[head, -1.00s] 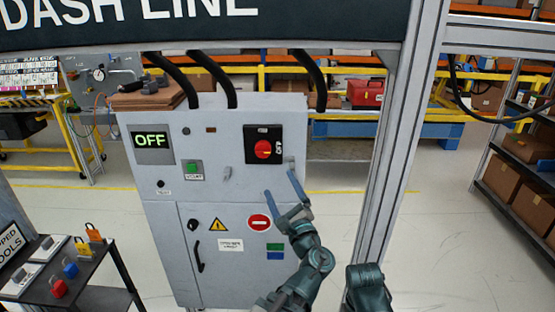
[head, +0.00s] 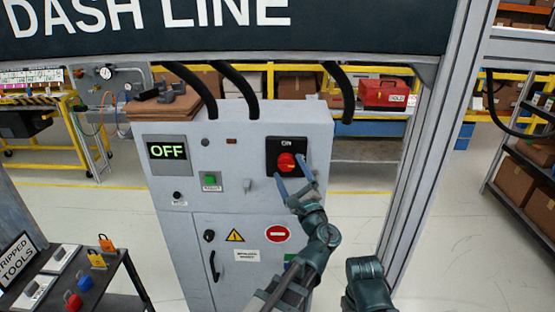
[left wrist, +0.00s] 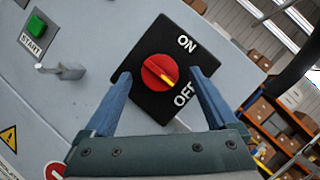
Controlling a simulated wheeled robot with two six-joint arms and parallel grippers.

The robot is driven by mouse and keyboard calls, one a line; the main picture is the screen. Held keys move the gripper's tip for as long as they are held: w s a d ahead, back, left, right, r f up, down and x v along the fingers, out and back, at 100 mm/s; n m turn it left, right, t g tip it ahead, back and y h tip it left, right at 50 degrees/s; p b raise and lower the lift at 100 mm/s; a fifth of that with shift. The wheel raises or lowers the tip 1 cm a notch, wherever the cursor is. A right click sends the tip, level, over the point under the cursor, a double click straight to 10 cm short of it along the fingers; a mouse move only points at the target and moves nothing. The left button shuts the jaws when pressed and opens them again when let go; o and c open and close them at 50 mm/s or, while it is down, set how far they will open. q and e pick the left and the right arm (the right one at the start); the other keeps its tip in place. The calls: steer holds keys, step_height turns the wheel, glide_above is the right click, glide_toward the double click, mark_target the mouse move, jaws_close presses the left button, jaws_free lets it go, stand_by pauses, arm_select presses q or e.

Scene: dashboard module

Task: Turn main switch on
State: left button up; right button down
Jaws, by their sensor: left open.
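The main switch is a red rotary knob (head: 287,162) on a black square plate on the front of a grey cabinet (head: 232,200). In the left wrist view the knob (left wrist: 157,72) has a yellow pointer mark directed toward the OFF label. The cabinet's display (head: 168,152) reads OFF in green. My left gripper (head: 293,178) is open just in front of the switch plate. In the left wrist view its blue fingers (left wrist: 160,76) lie on either side of the knob, with visible gaps; whether they reach its depth is unclear. My right gripper is out of view.
A green START button (head: 210,180) and a small metal hasp (left wrist: 66,70) sit left of the switch. A frame post (head: 425,150) stands right of the cabinet. A dark tool table (head: 95,285) is at lower left. Cables (head: 245,88) run above the cabinet.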

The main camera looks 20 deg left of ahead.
arm_select(q)
steer(key=shift+x, duration=0.85)
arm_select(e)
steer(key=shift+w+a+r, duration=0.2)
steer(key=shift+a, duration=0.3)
